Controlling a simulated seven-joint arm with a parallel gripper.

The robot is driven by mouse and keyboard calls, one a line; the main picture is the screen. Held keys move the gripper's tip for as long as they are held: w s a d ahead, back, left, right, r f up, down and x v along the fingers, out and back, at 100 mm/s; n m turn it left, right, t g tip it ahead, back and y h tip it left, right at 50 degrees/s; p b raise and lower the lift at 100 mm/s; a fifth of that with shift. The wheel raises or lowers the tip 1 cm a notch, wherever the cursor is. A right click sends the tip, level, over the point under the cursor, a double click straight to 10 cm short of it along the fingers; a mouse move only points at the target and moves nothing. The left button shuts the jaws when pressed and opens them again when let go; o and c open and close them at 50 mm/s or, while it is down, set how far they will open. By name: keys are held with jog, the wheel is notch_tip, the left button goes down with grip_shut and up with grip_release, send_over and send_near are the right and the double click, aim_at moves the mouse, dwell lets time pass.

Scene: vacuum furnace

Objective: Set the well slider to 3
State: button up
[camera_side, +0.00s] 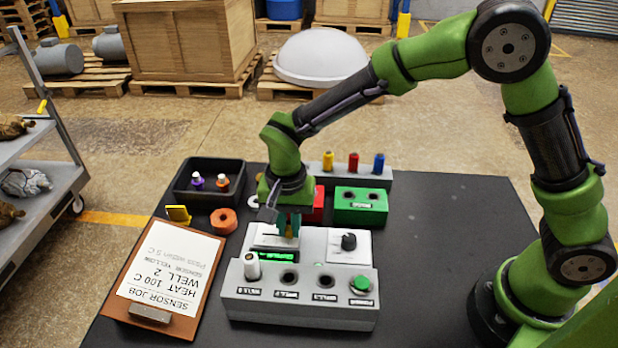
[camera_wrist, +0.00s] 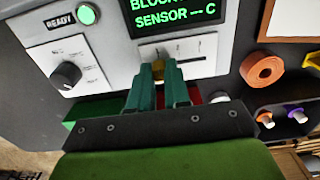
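The well slider's small brass knob (camera_wrist: 158,70) sits on a pale plate (camera_wrist: 195,66) below the display in the wrist view. My gripper (camera_wrist: 157,72) has its two teal fingers on either side of the knob, close together, and appears shut on it. In the side view my gripper (camera_side: 290,232) points down onto the grey block heater (camera_side: 318,240). There the fingers hide most of the slider. The slider's scale marks are too small to read, so its setting is unclear.
A black dial (camera_side: 349,242) is right of my gripper. In front stands a well block (camera_side: 300,310) with a green button and a pale cylinder in its left well. A clipboard (camera_side: 165,270) reads heat 100 C, well 2. A green block (camera_side: 360,206) stands behind.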

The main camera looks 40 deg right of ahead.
aim_at(263, 234)
grip_shut()
jog(key=shift+w, duration=0.1)
jog(key=shift+w+a, duration=1.85)
jog(key=shift+a, duration=0.05)
jog(key=o, duration=0.6)
grip_release()
jog(key=shift+r, duration=0.2)
